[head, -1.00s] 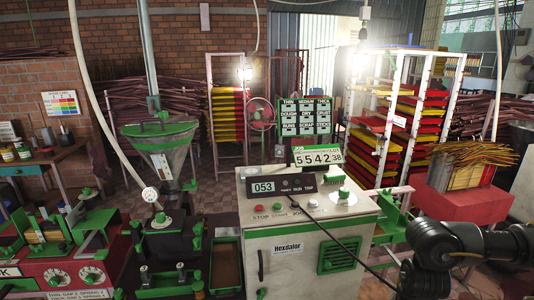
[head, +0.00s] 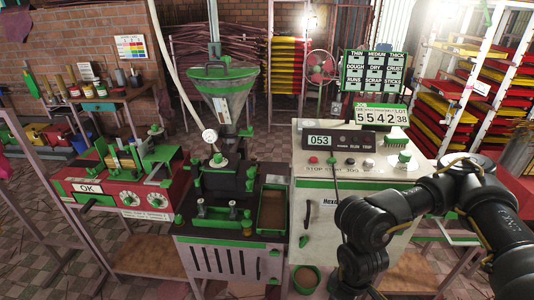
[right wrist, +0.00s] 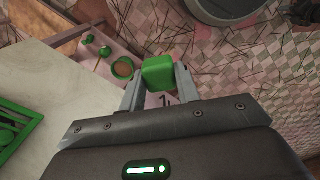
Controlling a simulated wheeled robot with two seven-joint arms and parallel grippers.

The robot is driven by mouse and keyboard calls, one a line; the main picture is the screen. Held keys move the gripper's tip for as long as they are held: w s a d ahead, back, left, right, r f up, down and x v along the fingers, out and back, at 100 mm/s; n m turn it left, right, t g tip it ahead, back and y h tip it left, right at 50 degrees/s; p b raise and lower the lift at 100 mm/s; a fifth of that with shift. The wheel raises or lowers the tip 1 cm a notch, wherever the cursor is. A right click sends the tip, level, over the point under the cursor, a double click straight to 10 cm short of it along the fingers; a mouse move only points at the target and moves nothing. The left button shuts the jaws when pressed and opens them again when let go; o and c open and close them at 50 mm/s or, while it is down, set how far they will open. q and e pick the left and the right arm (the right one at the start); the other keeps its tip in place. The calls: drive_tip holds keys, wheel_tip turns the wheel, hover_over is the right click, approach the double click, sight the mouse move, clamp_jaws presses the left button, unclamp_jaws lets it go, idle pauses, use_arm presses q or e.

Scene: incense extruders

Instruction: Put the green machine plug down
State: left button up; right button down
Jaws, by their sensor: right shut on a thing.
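The green machine plug (right wrist: 158,73) shows in the right wrist view as a green block between the fingertips of my right gripper (right wrist: 160,82). The gripper is shut on it and holds it above the floor, beside the white cabinet (right wrist: 45,95). In the head view my right arm crosses in front of that cabinet (head: 312,240), and its gripper and the plug are out of view below the frame. My left gripper is in neither view.
A green-rimmed pot (head: 305,278) with brown contents stands low beside the cabinet; it also shows in the right wrist view (right wrist: 122,68). A black extruder with a funnel (head: 222,88) stands left of the cabinet.

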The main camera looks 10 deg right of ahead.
drive_tip(key=w+a+r+n, duration=0.3)
drive_tip(key=w+r, duration=0.8)
drive_tip(key=r, duration=0.1)
drive_tip(key=shift+a+n, duration=0.15)
drive_tip(key=shift+n, duration=0.15)
drive_tip(key=shift+r, duration=0.1)
